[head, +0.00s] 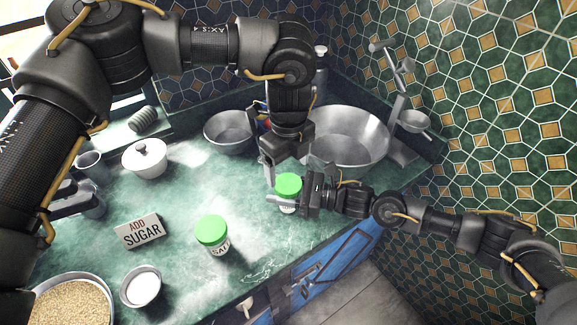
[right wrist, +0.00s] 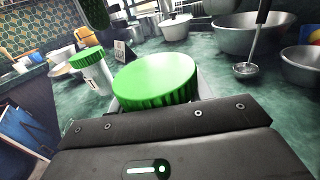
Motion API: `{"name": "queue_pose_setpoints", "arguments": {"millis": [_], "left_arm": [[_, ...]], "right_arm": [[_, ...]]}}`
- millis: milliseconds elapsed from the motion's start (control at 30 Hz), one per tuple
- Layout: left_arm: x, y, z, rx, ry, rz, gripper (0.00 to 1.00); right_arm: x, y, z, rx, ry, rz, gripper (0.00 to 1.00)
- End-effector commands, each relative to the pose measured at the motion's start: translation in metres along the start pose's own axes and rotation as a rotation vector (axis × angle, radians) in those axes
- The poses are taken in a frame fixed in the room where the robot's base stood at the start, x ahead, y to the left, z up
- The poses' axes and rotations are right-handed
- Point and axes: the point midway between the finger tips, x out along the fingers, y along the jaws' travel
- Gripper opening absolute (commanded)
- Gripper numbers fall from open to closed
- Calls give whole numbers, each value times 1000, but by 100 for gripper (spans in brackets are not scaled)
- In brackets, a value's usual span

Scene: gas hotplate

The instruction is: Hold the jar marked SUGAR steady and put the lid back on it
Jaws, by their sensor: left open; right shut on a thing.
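A jar with a green lid (head: 288,184) stands at the counter's front right edge. My right gripper (head: 284,201) is shut around its body from the right. Its label is hidden, so I cannot read SUGAR. In the right wrist view the green lid (right wrist: 155,78) is on top of the jar, roughly level; whether it is fully seated cannot be told. My left gripper (head: 281,166) is open, pointing down just above and behind the lid, apart from it as far as I can see. A second green-lidded jar (head: 212,236), marked SALT, stands to the left.
An ADD SUGAR sign (head: 140,231), a metal cup of white contents (head: 141,287) and a bowl of grain (head: 70,303) are on the left. A white lidded pot (head: 145,159), metal bowl (head: 230,132) and large basin (head: 350,140) stand behind. The counter between sign and SALT jar is clear.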

Motion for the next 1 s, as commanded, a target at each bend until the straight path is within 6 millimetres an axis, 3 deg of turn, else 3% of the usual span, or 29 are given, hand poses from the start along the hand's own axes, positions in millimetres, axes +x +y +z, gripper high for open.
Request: {"name": "queue_pose_setpoints", "arguments": {"millis": [200, 567, 733, 1000], "left_arm": [[-27, 0, 0, -216, 1, -1, 80], [-30, 1, 0, -250, 0, 0, 80], [-17, 1, 0, -249, 2, 3, 80], [23, 1, 0, -249, 3, 3, 80]], "right_arm": [[0, -1, 0, 0, 1, -2, 0], [0, -1, 0, -1, 1, -2, 0], [0, -1, 0, -1, 0, -2, 0], [0, -1, 0, -1, 0, -2, 0]]}}
